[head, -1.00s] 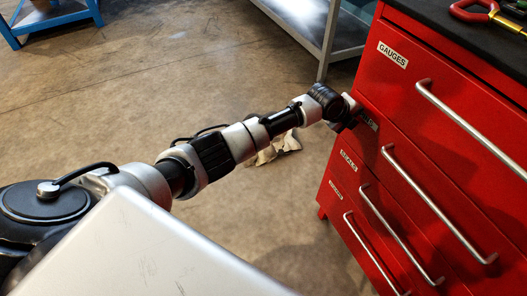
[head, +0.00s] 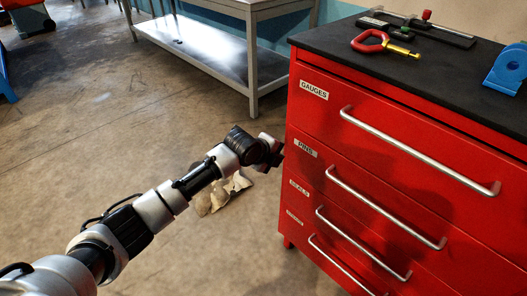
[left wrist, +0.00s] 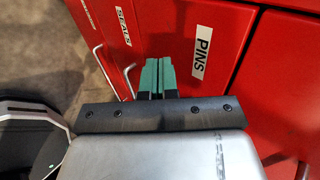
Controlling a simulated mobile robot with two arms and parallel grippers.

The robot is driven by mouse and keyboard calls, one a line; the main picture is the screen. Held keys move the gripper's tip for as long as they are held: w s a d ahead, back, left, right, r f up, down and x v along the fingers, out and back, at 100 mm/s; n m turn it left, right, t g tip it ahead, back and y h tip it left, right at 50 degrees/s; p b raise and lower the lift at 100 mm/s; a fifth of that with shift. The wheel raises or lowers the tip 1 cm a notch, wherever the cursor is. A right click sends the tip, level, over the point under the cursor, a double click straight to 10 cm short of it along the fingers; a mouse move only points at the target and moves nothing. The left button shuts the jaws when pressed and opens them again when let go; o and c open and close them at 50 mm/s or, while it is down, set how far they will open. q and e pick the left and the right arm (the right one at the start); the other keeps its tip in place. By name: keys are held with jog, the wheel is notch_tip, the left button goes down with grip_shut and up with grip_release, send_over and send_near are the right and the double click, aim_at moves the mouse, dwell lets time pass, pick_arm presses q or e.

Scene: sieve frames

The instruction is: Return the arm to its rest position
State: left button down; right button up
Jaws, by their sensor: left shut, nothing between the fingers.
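My left arm reaches in from the lower left of the head view. Its gripper (head: 275,152) is beside the left edge of the red drawer cabinet (head: 400,140), near the PINS label; its fingertips are hard to make out there. In the left wrist view the green fingertips of the left gripper (left wrist: 152,78) are together and empty, pointing toward the red drawer fronts. The PINS label (left wrist: 203,52) and SEALS label (left wrist: 124,27) show beyond them. Whether the fingers touch the cabinet I cannot tell. My right gripper is not in view.
The drawers look closed, with long metal bar handles (head: 420,155) sticking out. A metal table (head: 205,50) stands behind. Crumpled paper (head: 222,193) lies on the open floor.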

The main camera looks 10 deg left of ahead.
pick_arm(q)
jog(key=v, duration=0.5)
jog(key=s+a+f+n+y+p, duration=0.1)
jog(key=s+a+f+n+p, duration=0.2)
jog(key=f, duration=0.5)
jog(key=s+a+f+n+y+p, duration=0.1)
jog(key=a+f+n, duration=0.2)
jog(key=f+n, duration=0.3)
jog(key=s+a+f+n+g+y+p, duration=0.1)
jog(key=s+a+f+n, duration=0.15)
jog(key=s+f, duration=0.45)
jog(key=s+a+f+n+g+y+p, duration=0.1)
jog(key=s+a+f+n, duration=0.15)
jog(key=s+f, duration=0.4)
jog(key=s+f+n+g+p, duration=0.1)
jog(key=s+f, duration=0.3)
jog(key=s, duration=0.8)
jog(key=s+f+n+g+p, duration=0.1)
jog(key=s+f+n, duration=0.3)
jog(key=s, duration=0.8)
jog(key=s+f+n+g+y+p, duration=0.1)
jog(key=s+f, duration=0.5)
jog(key=s, duration=0.6)
jog(key=shift+s+a+n+g, duration=0.45)
jog(key=shift+n+g, duration=0.45)
jog(key=shift+n, duration=0.3)
